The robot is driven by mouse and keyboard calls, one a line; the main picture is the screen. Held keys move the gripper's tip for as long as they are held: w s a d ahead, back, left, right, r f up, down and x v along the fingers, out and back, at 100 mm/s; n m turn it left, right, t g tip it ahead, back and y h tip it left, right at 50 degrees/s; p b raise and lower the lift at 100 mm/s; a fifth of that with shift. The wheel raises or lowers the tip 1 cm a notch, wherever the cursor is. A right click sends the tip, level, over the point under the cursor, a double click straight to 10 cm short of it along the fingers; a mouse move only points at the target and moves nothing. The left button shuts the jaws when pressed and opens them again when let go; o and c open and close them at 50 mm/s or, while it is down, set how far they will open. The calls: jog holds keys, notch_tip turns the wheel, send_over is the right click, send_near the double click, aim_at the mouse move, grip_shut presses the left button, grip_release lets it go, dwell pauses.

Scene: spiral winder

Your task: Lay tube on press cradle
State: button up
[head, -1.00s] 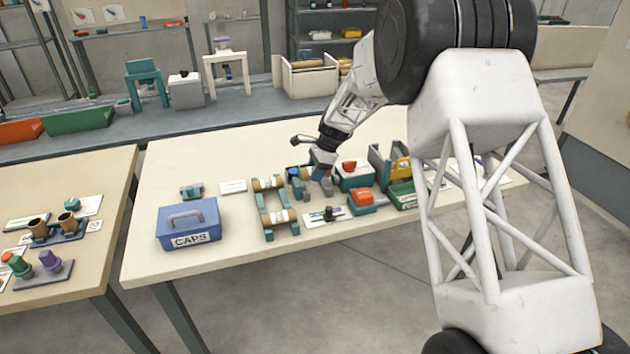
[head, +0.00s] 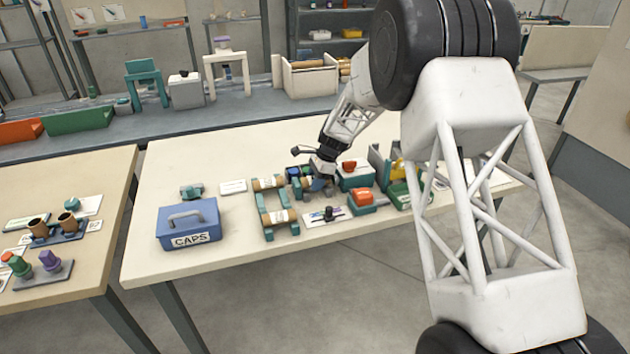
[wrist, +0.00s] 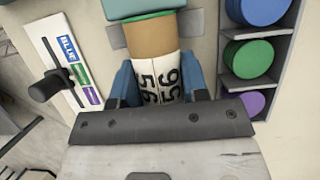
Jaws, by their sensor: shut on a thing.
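The tube (wrist: 150,40) is tan with a white band bearing black digits, and it shows in the wrist view. My gripper (wrist: 160,88) has its blue fingers on both sides of the white band, shut on it. A green ring shows at the tube's far end, against a teal block (wrist: 142,7). Grey pieces flank the tube and may belong to the press cradle; whether the tube touches them I cannot tell. In the head view my gripper (head: 318,182) is low over the table's middle, and the tube is hidden there.
Right in the wrist view, a rack holds blue (wrist: 258,8), green (wrist: 250,58) and purple (wrist: 246,104) pieces. Left is a colour-label card (wrist: 72,70) with a dark lever (wrist: 62,84). In the head view, a teal rack with tubes (head: 277,217) and a blue CAPS box (head: 188,220) stand left.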

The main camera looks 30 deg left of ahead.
jog(key=shift+f, duration=0.55)
jog(key=o, duration=0.9)
jog(key=shift+r, duration=0.2)
jog(key=shift+r, duration=0.55)
jog(key=v, duration=1.1)
jog(key=shift+w+d+r, duration=0.1)
jog(key=shift+d+r, duration=0.05)
jog(key=shift+r, duration=0.2)
